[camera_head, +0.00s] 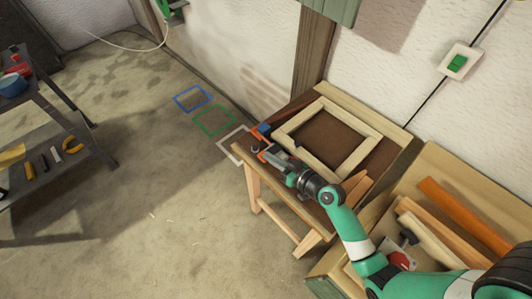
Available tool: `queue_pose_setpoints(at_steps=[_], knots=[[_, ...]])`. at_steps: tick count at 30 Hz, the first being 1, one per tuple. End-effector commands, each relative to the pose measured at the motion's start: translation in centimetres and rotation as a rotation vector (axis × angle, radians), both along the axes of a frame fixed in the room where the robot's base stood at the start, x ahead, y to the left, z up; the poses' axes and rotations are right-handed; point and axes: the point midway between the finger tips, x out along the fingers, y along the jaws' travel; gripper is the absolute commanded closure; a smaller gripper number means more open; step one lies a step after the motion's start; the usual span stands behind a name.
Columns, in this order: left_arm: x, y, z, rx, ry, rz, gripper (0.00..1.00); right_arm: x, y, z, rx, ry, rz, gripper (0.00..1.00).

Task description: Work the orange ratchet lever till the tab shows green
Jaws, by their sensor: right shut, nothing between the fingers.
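A small orange piece (259,138), with a blue part beside it, sits at the left end of a wooden workbench (296,208). It looks like the ratchet lever, but it is too small to be sure. My right gripper (268,154) is shut and empty, low over the same end of the bench. More orange shows right at its fingertips; I cannot tell whether they touch it. I cannot make out a tab or its colour. A pale wooden frame (293,124) lies on the bench, to the right of the gripper. My left gripper is out of view.
A second bench with laths, including an orange-brown one (465,215), stands at the lower right. A dark shelf (75,165) with tools is at the left. Blue, green and white outlines mark the floor. Open floor lies between shelf and bench.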

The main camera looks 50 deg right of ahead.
Motion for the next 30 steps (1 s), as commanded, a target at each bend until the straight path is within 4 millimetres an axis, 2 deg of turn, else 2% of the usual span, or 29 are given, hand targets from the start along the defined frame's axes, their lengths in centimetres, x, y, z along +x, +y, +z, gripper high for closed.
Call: queue_pose_setpoints(at_steps=[10, 14, 17, 19, 24, 30], knots=[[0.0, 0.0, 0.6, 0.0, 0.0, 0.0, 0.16, 0.1, 0.0, 0.6, 0.002, 0.0, 0.002, 1.0], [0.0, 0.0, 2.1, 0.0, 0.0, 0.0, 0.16, 0.3, 0.0, 2.5, 0.001, -0.001, 0.007, 1.0], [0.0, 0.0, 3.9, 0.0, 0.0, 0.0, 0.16, 0.6, 0.0, 4.8, 0.001, -0.003, 0.012, 1.0], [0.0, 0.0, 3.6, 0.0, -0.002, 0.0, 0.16, -0.8, 0.1, 4.6, 0.002, 0.0, 0.011, 1.0], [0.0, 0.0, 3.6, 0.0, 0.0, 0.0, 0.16, -4.9, 0.5, 5.5, 0.001, -0.001, 0.01, 1.0], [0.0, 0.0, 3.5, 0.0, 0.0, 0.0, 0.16, -8.1, 0.8, 6.2, 0.001, -0.002, 0.011, 1.0]])
